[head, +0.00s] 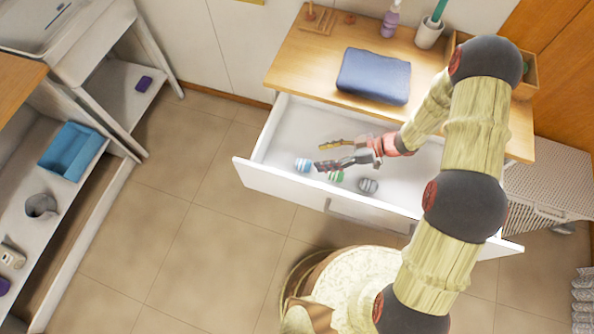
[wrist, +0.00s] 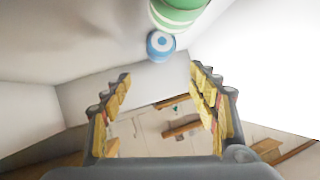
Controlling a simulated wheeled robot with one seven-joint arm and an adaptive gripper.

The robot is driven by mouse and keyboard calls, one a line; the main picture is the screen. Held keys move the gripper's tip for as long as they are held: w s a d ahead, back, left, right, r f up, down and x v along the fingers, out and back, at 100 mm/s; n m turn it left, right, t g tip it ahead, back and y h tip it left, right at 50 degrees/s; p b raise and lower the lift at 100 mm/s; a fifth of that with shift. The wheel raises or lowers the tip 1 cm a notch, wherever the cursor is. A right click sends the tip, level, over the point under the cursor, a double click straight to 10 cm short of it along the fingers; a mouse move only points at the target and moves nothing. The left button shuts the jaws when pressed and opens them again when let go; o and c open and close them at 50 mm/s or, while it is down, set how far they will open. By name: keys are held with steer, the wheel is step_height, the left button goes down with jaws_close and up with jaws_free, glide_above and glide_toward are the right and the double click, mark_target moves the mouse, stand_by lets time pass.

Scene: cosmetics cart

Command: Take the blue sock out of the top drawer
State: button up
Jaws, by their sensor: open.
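The top drawer (head: 410,181) is pulled open and white inside. The blue sock (head: 303,165) is a rolled ball with pale stripes on the drawer floor, toward the left front. It also shows in the wrist view (wrist: 160,45), above the gap between the fingertips. My gripper (head: 320,154) is inside the drawer area, open and empty, its fingers pointing left toward the blue sock. In the wrist view my gripper (wrist: 162,76) has both fingers spread, with nothing between them. I cannot tell its exact height above the drawer floor.
A green striped sock (head: 336,177) lies close right of the blue one, and a grey striped sock (head: 368,185) lies further right. The wooden top (head: 305,62) holds a folded blue cloth (head: 374,76) and a purple bottle (head: 390,22). The drawer's front panel (head: 275,187) stands close to the socks.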

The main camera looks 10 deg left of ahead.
mark_target(310, 162)
steer(key=shift+s+a+f+b, duration=0.1)
steer(key=shift+a+f+b, duration=0.2)
steer(key=shift+f, duration=0.4)
steer(key=b+x, duration=0.1)
steer(key=x, duration=0.1)
steer(key=b+x, duration=0.1)
steer(key=x, duration=0.1)
steer(key=b+x, duration=0.1)
steer(key=x, duration=0.1)
steer(key=shift+s+f, duration=0.3)
steer(key=shift+f, duration=0.25)
steer(key=shift+a+f, duration=0.15)
steer(key=shift+a, duration=0.25)
steer(key=shift+c, duration=0.2)
steer(key=c, duration=1)
